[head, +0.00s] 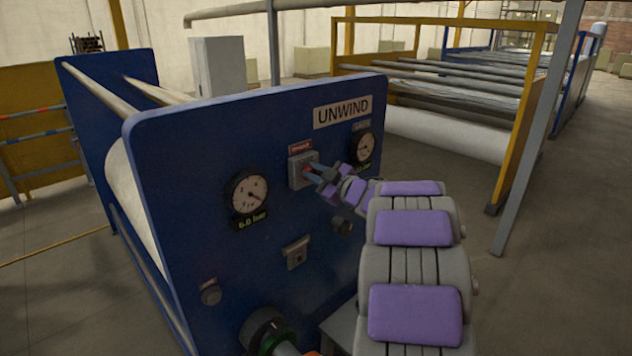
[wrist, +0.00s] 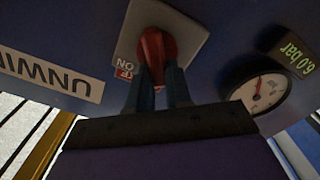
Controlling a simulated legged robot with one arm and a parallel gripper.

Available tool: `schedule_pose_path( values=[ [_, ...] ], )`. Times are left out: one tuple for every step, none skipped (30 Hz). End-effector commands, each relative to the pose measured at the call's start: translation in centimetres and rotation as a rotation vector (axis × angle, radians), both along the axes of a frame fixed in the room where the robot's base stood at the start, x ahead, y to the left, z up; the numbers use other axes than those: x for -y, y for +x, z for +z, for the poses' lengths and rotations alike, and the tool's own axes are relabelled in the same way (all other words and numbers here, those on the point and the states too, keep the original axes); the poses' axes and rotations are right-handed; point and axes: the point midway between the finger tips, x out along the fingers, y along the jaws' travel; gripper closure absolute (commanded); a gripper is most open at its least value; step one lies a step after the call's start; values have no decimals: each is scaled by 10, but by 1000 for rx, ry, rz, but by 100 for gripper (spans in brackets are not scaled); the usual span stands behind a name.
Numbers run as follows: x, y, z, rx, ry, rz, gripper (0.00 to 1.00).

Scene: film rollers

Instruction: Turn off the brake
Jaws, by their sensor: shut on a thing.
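The brake switch is a red knob (wrist: 154,55) on a grey plate (head: 298,171) on the blue UNWIND panel (head: 190,170). The plate sits between two gauges, below the UNWIND sign. My gripper (head: 313,172) reaches it from the right, with both fingertips at the knob. In the wrist view my gripper (wrist: 157,78) is shut on the red knob, one finger on each side. Lettering that reads "ON" shows beside the knob in the wrist view. The fingers hide part of the knob in the head view.
A gauge (head: 248,192) with a 6.0 bar display is left of the switch, and another gauge (head: 364,147) is to its right. A black knob (head: 342,226), a small grey box (head: 296,253) and a round button (head: 211,295) sit lower on the panel.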

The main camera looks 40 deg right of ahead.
Motion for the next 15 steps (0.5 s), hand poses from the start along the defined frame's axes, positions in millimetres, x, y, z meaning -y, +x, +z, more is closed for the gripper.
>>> schedule_pose_path(
  values=[
    [-1, 0, -3, 2, -30, 0, 100],
    [-1, 0, -3, 4, -46, -1, 100],
    [-1, 0, -3, 6, -65, 0, 100],
    [-1, 0, -2, 8, -78, -1, 100],
    [-1, 0, -3, 9, -90, -1, 100],
    [-1, 0, -3, 10, -105, -1, 100],
    [-1, 0, -3, 11, -114, -1, 100],
    [-1, 0, -3, 12, -122, -1, 100],
    [-2, 0, -3, 12, -132, 0, 100],
    [-2, 0, -3, 11, -139, -1, 100],
    [-2, 0, -3, 11, -144, 0, 100],
    [-2, 0, -3, 12, -150, 0, 100],
    [-2, 0, -3, 12, -154, 0, 100],
    [-2, 0, -3, 12, -157, 0, 100],
    [-2, 0, -3, 12, -159, 1, 100]
  ],
)
